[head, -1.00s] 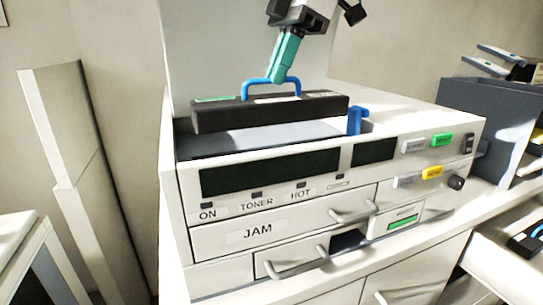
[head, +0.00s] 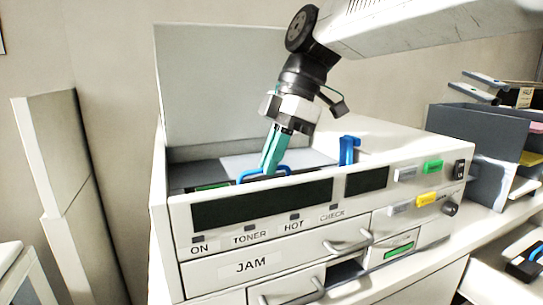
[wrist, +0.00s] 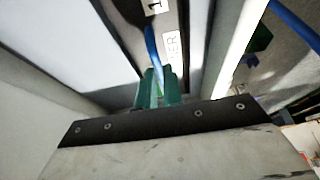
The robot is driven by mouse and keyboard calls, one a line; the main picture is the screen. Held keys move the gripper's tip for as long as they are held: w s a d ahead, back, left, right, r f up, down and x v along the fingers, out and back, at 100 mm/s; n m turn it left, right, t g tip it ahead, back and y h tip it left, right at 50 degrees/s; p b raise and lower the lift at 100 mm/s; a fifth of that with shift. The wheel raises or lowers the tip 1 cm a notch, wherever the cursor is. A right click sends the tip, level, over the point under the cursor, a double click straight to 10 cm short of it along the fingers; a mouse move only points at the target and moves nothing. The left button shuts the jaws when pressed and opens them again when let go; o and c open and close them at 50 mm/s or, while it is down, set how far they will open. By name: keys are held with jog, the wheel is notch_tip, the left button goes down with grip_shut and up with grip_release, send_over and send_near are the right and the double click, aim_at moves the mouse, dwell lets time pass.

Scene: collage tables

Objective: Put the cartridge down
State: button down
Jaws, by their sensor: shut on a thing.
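The dark cartridge has sunk into the open top bay of the white printer (head: 250,266). Its blue handle (head: 250,174) and a green label (head: 212,186) show just above the front wall; the rest is mostly hidden. My gripper (head: 270,168), with teal fingers, points down into the bay and is shut on the handle. In the wrist view my fingers (wrist: 156,88) close on the blue handle (wrist: 152,45), with white labels on the cartridge (wrist: 171,48) beyond. I cannot tell whether the cartridge touches the bay floor.
The printer's raised lid (head: 215,80) stands behind the bay. A blue lever (head: 348,152) rises at the bay's right end. A dark tray rack (head: 460,145) stands to the right. An open drawer at lower right holds a black thing with blue (head: 528,264).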

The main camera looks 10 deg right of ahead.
jog(key=shift+f, duration=0.2)
jog(key=c, duration=1.5)
grip_release()
jog(key=shift+c, duration=0.2)
jog(key=shift+r, duration=0.35)
jog(key=v, duration=1.1)
jog(key=shift+d+r, duration=0.25)
jog(key=shift+r, duration=0.05)
jog(key=shift+w, duration=0.1)
